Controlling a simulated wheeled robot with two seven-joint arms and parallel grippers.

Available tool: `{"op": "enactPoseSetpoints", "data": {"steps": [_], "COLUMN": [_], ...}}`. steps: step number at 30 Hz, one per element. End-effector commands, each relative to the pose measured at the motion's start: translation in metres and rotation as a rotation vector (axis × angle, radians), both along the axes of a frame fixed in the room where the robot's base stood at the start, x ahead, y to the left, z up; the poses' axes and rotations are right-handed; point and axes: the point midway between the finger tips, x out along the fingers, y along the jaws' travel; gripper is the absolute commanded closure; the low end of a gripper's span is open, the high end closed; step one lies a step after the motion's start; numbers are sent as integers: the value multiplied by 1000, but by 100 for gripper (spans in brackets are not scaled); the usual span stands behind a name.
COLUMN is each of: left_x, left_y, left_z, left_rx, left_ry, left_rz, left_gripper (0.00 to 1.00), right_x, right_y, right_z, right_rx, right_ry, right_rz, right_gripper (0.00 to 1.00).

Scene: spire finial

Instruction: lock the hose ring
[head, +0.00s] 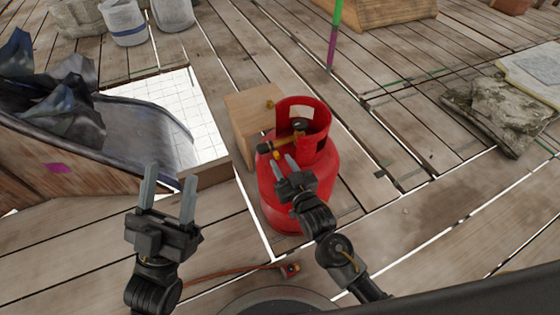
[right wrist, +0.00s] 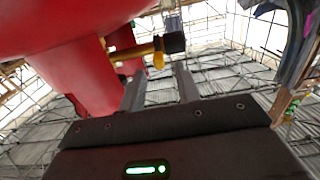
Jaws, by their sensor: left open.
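A red gas cylinder (head: 322,180) stands upright on the plank floor. A brass fitting (head: 282,144) sticks out left from its valve and ends in a black collar (head: 264,148), with a yellow knob (head: 277,155) below; I cannot tell which part is the hose ring. In the right wrist view the black collar (right wrist: 174,42) and yellow knob (right wrist: 158,60) lie just beyond the fingertips. My right gripper (head: 284,163) is open at the fitting, with nothing visibly held. My left gripper (head: 169,178) is open and empty, left of the cylinder.
An orange hose (head: 235,271) lies on the floor below, ending in a connector (head: 290,269). A wooden box (head: 246,116) stands behind the cylinder. A green and purple pole (head: 333,42) stands behind.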

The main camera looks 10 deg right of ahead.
Motion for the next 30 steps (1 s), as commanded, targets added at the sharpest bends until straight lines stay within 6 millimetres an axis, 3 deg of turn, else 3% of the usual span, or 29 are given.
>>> {"op": "enactPoseSetpoints", "data": {"steps": [6, 16, 24, 30], "left_x": [-5, -6, -6, -7], "left_y": [8, 9, 9, 10], "left_z": [4, 6, 6, 5], "left_rx": [-37, -43, -44, -48], "left_ry": [-73, -86, -86, -93], "left_rz": [15, 18, 17, 21], "left_gripper": [45, 45, 45, 45], "right_x": [19, 22, 22, 22], "right_y": [6, 7, 7, 7], "right_z": [0, 0, 0, -2], "right_rx": [1, 1, 1, 3], "right_ry": [0, 0, 0, -7], "right_rz": [0, 0, 0, 0], "right_gripper": [67, 67, 100, 100]}}
